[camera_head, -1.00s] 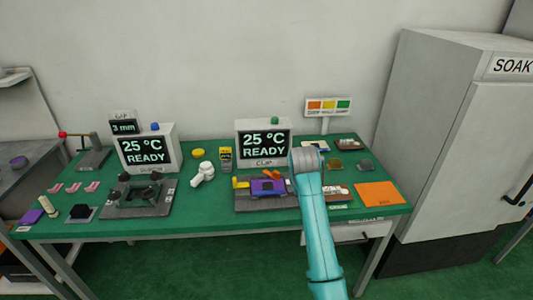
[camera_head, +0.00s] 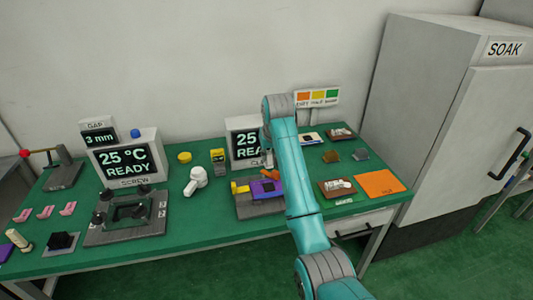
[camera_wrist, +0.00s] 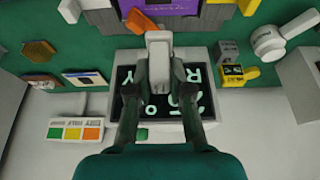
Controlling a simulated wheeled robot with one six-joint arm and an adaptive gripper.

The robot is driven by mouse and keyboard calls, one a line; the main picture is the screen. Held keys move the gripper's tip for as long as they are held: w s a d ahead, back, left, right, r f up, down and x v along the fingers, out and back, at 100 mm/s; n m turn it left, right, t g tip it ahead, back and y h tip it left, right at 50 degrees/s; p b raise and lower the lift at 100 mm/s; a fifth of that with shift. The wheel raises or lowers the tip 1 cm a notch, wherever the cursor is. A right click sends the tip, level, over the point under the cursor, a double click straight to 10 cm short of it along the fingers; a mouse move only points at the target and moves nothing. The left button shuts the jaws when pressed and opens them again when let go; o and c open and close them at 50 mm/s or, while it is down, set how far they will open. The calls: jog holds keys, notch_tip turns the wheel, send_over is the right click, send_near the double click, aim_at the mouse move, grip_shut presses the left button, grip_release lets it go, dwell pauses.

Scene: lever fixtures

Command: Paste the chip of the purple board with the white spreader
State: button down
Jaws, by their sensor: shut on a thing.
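The purple board (camera_head: 257,194) lies in the grey clip fixture (camera_head: 246,211) at the middle of the table, with a dark chip (camera_head: 268,187) on top. The board also shows at the top edge of the wrist view (camera_wrist: 160,6), cut off by the frame. My gripper (camera_wrist: 159,72) is shut on the white spreader (camera_wrist: 158,44), which points toward the board. In the wrist view its tip appears just short of the board; I cannot tell its height. In the head view my arm hides most of the gripper. An orange part (camera_wrist: 139,20) of the fixture is beside the board.
The clip display (camera_head: 240,133) stands close behind the fixture, under my gripper in the wrist view. A white bottle (camera_head: 196,179) and a yellow pot (camera_head: 184,157) are to the left, with the screw fixture (camera_head: 98,235) beyond. An orange mat (camera_head: 380,183) lies at right.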

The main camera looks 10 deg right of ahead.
jog(key=shift+f, duration=4.65)
jog(key=shift+f, duration=0.3)
jog(key=shift+d, duration=0.2)
jog(key=shift+w+d+r, duration=0.1)
jog(key=shift+w+d, duration=0.05)
jog(key=shift+d, duration=0.2)
jog(key=shift+a, duration=0.2)
jog(key=shift+a, duration=0.8)
